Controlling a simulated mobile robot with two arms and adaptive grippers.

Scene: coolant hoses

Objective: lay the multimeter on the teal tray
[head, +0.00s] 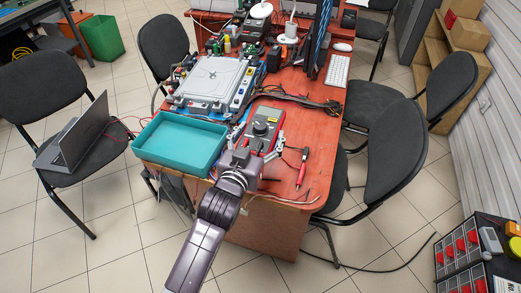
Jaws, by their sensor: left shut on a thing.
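The multimeter (262,127) is a grey-faced meter with a red edge and a round dial, at the near end of the wooden table (285,192). The teal tray (170,146) is on the table's left near corner, to the left of the multimeter, and looks empty. My left gripper (245,152) is at the near end of the multimeter and is shut on it. The fingertips are partly hidden, and I cannot tell whether the multimeter is clear of the table. My right gripper is not in view.
A red-handled tool (302,172) and loose leads lie right of the multimeter. Black cables (300,99) and a large grey unit (212,82) lie behind. Chairs stand on both sides, one holding a laptop (80,135).

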